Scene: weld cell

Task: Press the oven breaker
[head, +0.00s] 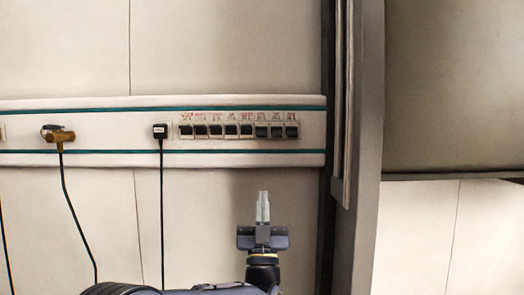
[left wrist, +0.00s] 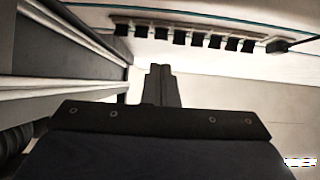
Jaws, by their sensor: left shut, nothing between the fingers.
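A row of several dark breaker switches (head: 238,131) is set in the white wall rail, with small reddish labels above it too small to read. I cannot tell which one is the oven breaker. The row also shows along the top of the left wrist view (left wrist: 188,37). My left gripper (head: 263,194) is shut and empty, pointing up at the wall, below the right part of the row and apart from it. In the left wrist view its fingertips (left wrist: 160,68) are together, a little below the switches. My right gripper is in neither view.
A black plug (head: 160,131) with a hanging cord sits left of the breakers. A brass-coloured fitting (head: 60,135) with a cable is further left. A grey upright post (head: 365,150) stands right of the rail.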

